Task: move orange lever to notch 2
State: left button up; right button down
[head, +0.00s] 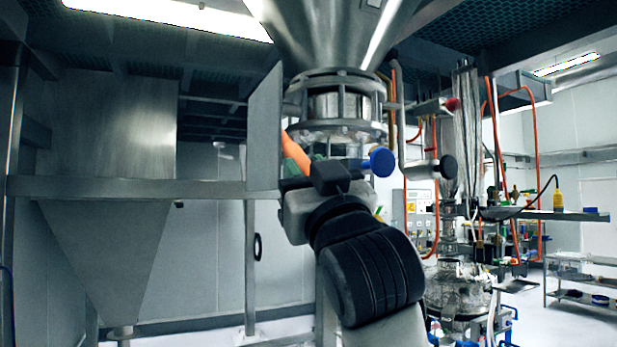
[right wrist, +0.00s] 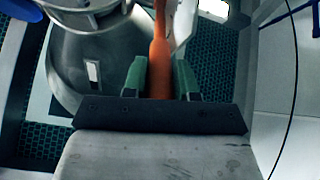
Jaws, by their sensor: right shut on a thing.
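The orange lever (head: 294,152) shows in the head view as a slanted orange bar below the steel hopper, left of the glass-and-metal section. My right gripper (head: 303,168) reaches up to it, and its wrist hides the lever's lower part. In the right wrist view the orange lever (right wrist: 160,50) runs upward between the two green fingers of my right gripper (right wrist: 160,78). The fingers are shut on the lever. No notch marks can be made out in either view. My left gripper is in neither view.
A steel hopper (head: 330,30) stands above the valve section. A vertical metal plate (head: 264,130) is close on the left of the lever. A blue knob (head: 383,162) sticks out on the right. A horizontal steel beam (head: 130,188) crosses on the left. Orange hoses hang further right.

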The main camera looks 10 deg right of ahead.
jog(key=c, duration=0.9)
grip_release()
jog(key=shift+f, duration=0.1)
jog(key=shift+b+v, duration=2.85)
jog(key=shift+v, duration=2.5)
